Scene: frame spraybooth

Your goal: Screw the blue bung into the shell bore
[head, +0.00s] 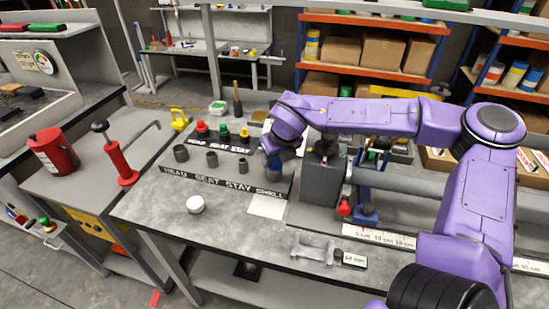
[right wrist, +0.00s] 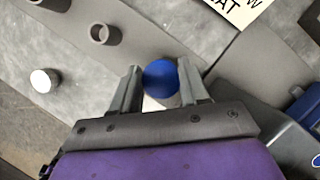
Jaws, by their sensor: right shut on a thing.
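My right gripper (head: 275,158) reaches in from the right and points down over the SHELL end of the label strip (head: 225,183). In the right wrist view its two fingers (right wrist: 160,85) are shut on the blue bung (right wrist: 160,78), seen from above as a round blue top. In the head view a short dark tube, the shell (head: 273,174), stands directly below the gripper. Whether the bung sits in the shell bore or just above it is hidden by the hand and the bung. My left gripper is not in view.
Several grey tubes (head: 211,159) stand in a row to the left, with red and green bungs (head: 223,132) behind them. A white round cap (head: 195,204) lies in front. A dark grey block (head: 322,180) stands close on the right.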

